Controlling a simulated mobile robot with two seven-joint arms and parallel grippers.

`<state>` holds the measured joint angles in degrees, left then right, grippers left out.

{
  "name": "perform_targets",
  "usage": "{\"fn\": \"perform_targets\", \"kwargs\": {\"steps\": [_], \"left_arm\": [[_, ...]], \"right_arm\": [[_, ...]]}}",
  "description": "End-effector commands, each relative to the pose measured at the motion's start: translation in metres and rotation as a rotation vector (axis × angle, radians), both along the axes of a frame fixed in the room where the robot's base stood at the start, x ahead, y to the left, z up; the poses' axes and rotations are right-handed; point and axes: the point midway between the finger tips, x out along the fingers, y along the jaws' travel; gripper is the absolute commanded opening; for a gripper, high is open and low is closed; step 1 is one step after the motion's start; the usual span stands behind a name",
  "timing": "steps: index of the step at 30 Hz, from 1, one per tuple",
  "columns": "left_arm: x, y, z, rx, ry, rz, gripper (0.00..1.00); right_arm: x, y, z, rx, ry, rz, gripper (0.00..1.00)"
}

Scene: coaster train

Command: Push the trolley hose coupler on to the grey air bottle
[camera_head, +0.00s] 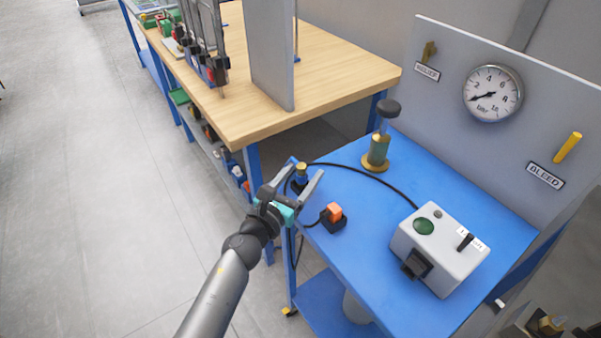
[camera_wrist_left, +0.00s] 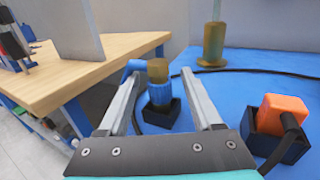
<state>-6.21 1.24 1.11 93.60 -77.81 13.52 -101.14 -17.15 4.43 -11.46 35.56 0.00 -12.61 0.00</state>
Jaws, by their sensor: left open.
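The hose coupler (camera_head: 301,174), with a brass top and a blue sleeve, stands upright in a small black holder at the left edge of the blue trolley top. It also shows in the left wrist view (camera_wrist_left: 159,92). A black hose runs from beside it across the trolley. My left gripper (camera_head: 307,168) is open, its two fingers pointing towards the coupler, one on each side of it in the picture. Whether they touch it I cannot tell. A pale grey rounded body (camera_head: 356,307), perhaps the air bottle, shows partly below the trolley top. My right gripper is out of view.
An orange-topped plug (camera_head: 335,211) in a black holder sits close right of the gripper. A brass post with a dark knob (camera_head: 378,150), a grey switch box (camera_head: 440,248) and a gauge panel (camera_head: 450,100) stand beyond. A wooden workbench (camera_head: 330,75) is behind; open floor lies left.

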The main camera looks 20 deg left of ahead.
Motion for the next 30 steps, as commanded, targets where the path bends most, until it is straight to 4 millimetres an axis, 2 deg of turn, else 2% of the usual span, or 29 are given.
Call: {"fn": "perform_targets", "kwargs": {"steps": [5,23,30], "left_arm": [[-0.0001,-0.0001,-0.0002,0.000,0.000,0.000,0.66],[-0.0004,0.0004,-0.0002,0.000,0.000,0.000,0.00],[-0.0004,0.0004,-0.0002,0.000,0.001,0.000,0.00]], "right_arm": [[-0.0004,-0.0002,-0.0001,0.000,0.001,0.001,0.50],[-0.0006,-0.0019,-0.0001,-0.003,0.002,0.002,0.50],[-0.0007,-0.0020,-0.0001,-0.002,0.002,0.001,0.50]]}}
